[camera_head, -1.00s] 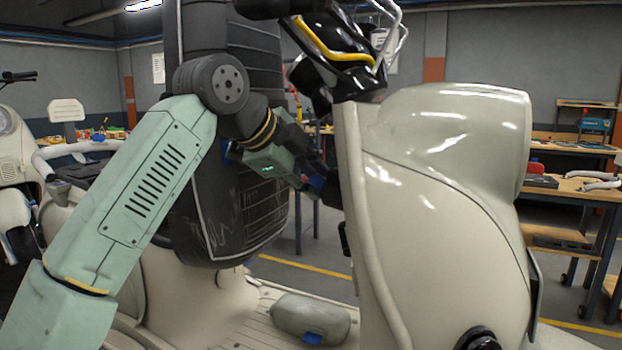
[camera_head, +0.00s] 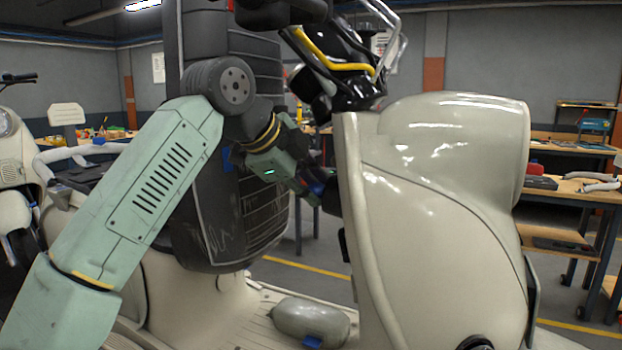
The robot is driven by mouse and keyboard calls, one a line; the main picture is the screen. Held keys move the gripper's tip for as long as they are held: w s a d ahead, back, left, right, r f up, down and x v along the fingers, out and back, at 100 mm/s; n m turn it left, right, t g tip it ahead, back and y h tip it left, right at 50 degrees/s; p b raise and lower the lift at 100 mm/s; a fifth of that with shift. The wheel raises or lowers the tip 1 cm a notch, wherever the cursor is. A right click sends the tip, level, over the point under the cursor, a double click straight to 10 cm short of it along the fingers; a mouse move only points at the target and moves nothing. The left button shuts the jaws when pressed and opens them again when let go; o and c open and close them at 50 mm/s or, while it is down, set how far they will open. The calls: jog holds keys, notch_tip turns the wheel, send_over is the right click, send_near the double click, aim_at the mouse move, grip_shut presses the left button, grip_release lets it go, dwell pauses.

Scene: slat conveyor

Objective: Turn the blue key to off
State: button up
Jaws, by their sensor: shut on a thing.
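My gripper (camera_head: 322,190) is at the rider's side of a cream scooter's front shield (camera_head: 352,215), below the handlebar. Its fingers are shut on a small blue piece (camera_head: 317,187), which appears to be the blue key. Only a little blue shows between the dark fingers. The key's shaft, the lock and any off mark are hidden by the fingers and the shield edge, so I cannot tell which way the key points.
The scooter's cream front body (camera_head: 450,190) stands close on the right. The handlebar (camera_head: 345,65) is just above my gripper. A grey bag (camera_head: 305,318) lies on the footboard below. Workbenches (camera_head: 570,190) stand further back.

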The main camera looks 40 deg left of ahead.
jog(key=shift+r+g+p, duration=0.15)
jog(key=shift+g+p, duration=0.35)
jog(key=shift+p, duration=0.55)
jog(key=shift+w+n+g, duration=0.1)
jog(key=shift+n+g, duration=0.2)
jog(key=shift+g, duration=0.2)
